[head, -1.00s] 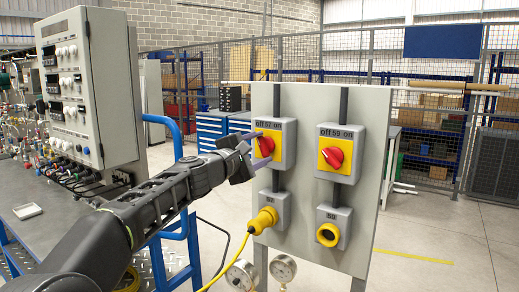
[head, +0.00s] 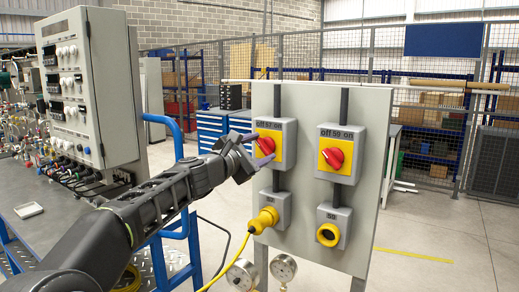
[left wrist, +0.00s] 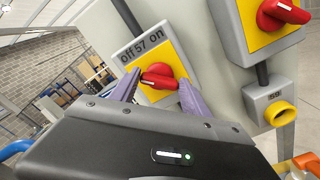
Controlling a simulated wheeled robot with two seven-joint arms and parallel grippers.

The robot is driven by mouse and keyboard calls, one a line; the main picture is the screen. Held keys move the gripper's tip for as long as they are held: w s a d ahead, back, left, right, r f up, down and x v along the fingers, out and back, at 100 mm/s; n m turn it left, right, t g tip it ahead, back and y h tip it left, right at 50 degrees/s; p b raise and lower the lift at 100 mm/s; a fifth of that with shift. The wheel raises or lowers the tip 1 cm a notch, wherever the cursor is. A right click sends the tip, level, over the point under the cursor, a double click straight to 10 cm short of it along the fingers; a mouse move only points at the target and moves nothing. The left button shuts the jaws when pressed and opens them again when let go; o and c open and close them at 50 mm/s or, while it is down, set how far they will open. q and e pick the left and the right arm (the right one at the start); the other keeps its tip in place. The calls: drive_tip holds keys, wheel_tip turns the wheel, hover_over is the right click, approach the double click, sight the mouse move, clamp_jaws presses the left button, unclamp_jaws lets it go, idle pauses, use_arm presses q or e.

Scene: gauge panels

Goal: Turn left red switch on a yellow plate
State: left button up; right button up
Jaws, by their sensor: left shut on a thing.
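The left red switch (head: 265,146) sits on a yellow plate (head: 269,135) on a grey box marked "off 57 on". In the left wrist view the red switch (left wrist: 158,77) lies between the two purple fingers, its handle slanting toward the left finger. My left gripper (head: 254,156) is at the switch and shut on it. The left wrist view shows the gripper (left wrist: 157,88) with one finger on each side of the knob. The lower left part of the switch is partly hidden by the fingers in the head view. My right gripper is not in view.
A second red switch (head: 333,157) is on the box marked "off 59 on" to the right. Below are a yellow plug with cable (head: 264,219) and a yellow socket (head: 328,235). A grey instrument cabinet (head: 90,85) stands at the left. Floor to the right is clear.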

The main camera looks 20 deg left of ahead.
use_arm(q)
drive_tip(key=o, duration=1.4)
drive_tip(key=shift+s, duration=0.1)
drive_tip(key=shift+s+a, duration=0.1)
drive_tip(key=shift+s, duration=0.25)
drive_tip(key=s, duration=0.2)
drive_tip(key=s+b, duration=0.1)
drive_tip(key=s, duration=0.1)
drive_tip(key=s+a+b, duration=0.1)
drive_tip(key=s, duration=0.2)
drive_tip(key=shift+w, duration=0.1)
